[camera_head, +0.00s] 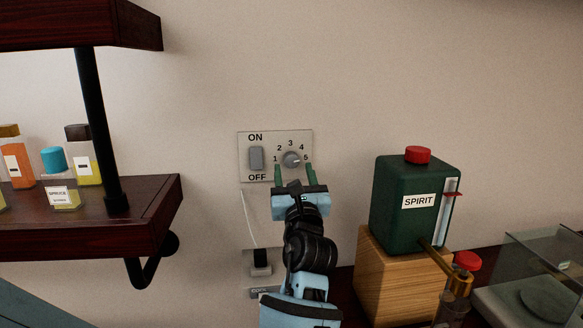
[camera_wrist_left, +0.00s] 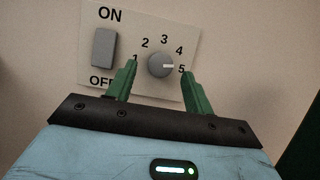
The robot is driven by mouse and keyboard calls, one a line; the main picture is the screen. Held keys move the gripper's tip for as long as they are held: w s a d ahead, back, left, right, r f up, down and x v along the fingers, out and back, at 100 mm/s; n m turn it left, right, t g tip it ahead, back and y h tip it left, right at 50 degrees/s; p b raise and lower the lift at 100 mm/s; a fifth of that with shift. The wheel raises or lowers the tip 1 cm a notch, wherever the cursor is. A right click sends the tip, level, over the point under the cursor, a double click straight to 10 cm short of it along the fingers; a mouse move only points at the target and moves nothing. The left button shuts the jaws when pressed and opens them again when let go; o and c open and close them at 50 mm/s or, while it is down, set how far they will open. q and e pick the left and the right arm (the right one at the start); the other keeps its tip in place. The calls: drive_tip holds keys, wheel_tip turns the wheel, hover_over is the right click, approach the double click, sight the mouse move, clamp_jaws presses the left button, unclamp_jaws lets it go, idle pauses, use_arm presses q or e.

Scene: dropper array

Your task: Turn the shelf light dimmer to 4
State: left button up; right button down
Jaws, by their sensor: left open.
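The dimmer knob (camera_head: 292,159) is a round grey dial on a pale wall plate (camera_head: 245,140), with numbers 1 to 5 around it. In the left wrist view the knob (camera_wrist_left: 160,65) has a white pointer mark that points right, at the 5. A grey ON/OFF rocker switch (camera_head: 256,158) sits to its left on the same plate. My left gripper (camera_head: 295,172) is open, its two green fingers just below the knob in the head view. In the left wrist view its fingertips (camera_wrist_left: 160,68) stand either side of the knob; I cannot tell whether they touch it.
A dark wooden shelf (camera_head: 150,215) with several small bottles is at the left. At the right a green SPIRIT canister (camera_head: 405,225) stands on a wooden block (camera_head: 385,285). A plug with a white cord (camera_head: 260,262) is below the plate. The wall above is clear.

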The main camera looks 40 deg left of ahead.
use_arm(q)
drive_tip(key=shift+x, duration=0.9)
drive_tip(key=c, duration=1)
drive_tip(key=shift+f, duration=0.1)
